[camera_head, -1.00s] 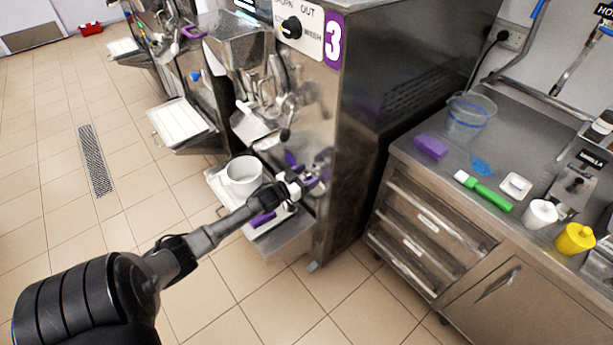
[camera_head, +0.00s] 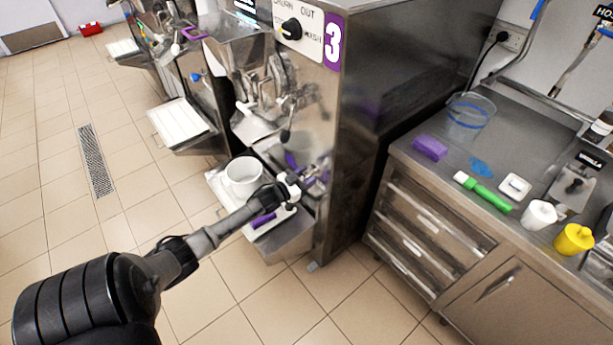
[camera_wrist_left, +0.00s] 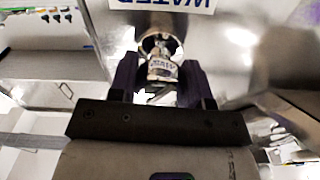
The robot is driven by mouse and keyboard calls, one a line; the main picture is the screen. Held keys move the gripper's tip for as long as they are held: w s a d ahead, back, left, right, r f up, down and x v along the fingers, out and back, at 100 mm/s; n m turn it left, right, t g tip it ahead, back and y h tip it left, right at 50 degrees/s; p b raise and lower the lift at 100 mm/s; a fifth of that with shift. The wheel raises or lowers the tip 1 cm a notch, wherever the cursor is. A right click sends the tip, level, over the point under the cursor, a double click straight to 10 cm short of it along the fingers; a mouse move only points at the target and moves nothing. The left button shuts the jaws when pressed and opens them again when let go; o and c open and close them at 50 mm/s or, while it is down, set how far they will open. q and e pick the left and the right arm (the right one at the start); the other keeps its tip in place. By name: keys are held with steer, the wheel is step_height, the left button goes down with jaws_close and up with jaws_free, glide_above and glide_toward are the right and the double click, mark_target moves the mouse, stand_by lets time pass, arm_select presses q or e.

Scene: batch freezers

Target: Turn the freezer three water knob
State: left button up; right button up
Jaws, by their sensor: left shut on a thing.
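Freezer three (camera_head: 337,110) is a tall steel machine with a purple number 3 label. In the left wrist view, its metal water knob (camera_wrist_left: 162,69) sits below a white WATER label (camera_wrist_left: 162,4), which appears upside down. My left gripper (camera_wrist_left: 160,82) has a purple finger on either side of the knob and is shut on it. In the head view, my left gripper (camera_head: 308,177) is at the lower front of the freezer, and the knob is too small and covered to make out. My right gripper is not in view.
A white pot (camera_head: 243,176) stands on the freezer's front shelf, just left of my left wrist. A round black selector knob (camera_head: 291,29) is higher up. The steel counter (camera_head: 520,183) at right holds several small items. The tiled floor in front is clear.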

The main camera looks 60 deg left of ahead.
arm_select(q)
steer(key=m, duration=0.2)
steer(key=shift+m, duration=0.4)
steer(key=m, duration=0.2)
steer(key=shift+m+p, duration=0.3)
steer(key=shift+m, duration=0.1)
steer(key=m, duration=0.3)
steer(key=shift+m, duration=1.2)
steer(key=o, duration=0.9)
